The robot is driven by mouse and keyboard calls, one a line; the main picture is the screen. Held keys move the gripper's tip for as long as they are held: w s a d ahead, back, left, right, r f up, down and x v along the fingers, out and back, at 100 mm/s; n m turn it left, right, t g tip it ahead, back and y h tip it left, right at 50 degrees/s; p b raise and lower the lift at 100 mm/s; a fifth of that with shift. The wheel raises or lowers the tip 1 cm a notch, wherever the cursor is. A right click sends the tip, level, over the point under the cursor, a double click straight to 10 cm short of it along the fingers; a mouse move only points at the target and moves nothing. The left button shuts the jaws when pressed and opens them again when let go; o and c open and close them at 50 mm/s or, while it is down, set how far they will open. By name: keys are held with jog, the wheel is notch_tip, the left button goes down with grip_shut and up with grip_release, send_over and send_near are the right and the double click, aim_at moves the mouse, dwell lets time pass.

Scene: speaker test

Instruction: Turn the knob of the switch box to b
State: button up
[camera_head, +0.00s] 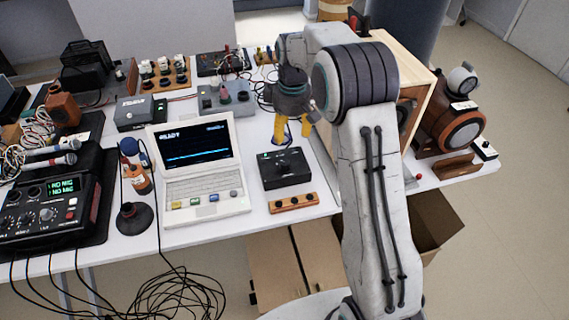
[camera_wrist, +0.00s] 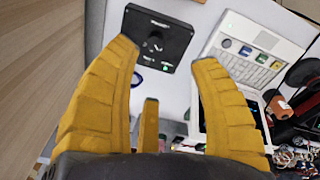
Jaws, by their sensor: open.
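The black switch box (camera_head: 286,178) sits on the white table, right of the laptop. Its small dark knob is hard to make out on the top face in the head view. In the wrist view the box (camera_wrist: 172,28) is at the top, partly behind a finger, with a knob (camera_wrist: 154,43) near its middle. Its letters are too small to read. My gripper (camera_head: 293,128) hangs above and behind the box, yellow fingers pointing down. In the wrist view the fingers (camera_wrist: 165,58) are spread with nothing between them, apart from the box.
A laptop (camera_head: 203,187) stands left of the box. A grey box with knobs (camera_head: 226,101) stands behind the laptop. A wooden cabinet (camera_head: 410,62) is to the right, partly behind my arm. Cables hang at the front left.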

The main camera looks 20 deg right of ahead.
jog(key=n+g, duration=0.1)
jog(key=n, duration=0.1)
send_over(284, 162)
notch_tip(284, 162, down, 12)
jog(key=shift+r, duration=0.2)
jog(key=shift+f+p, duration=0.4)
jog(key=shift+f, duration=3.45)
grip_shut()
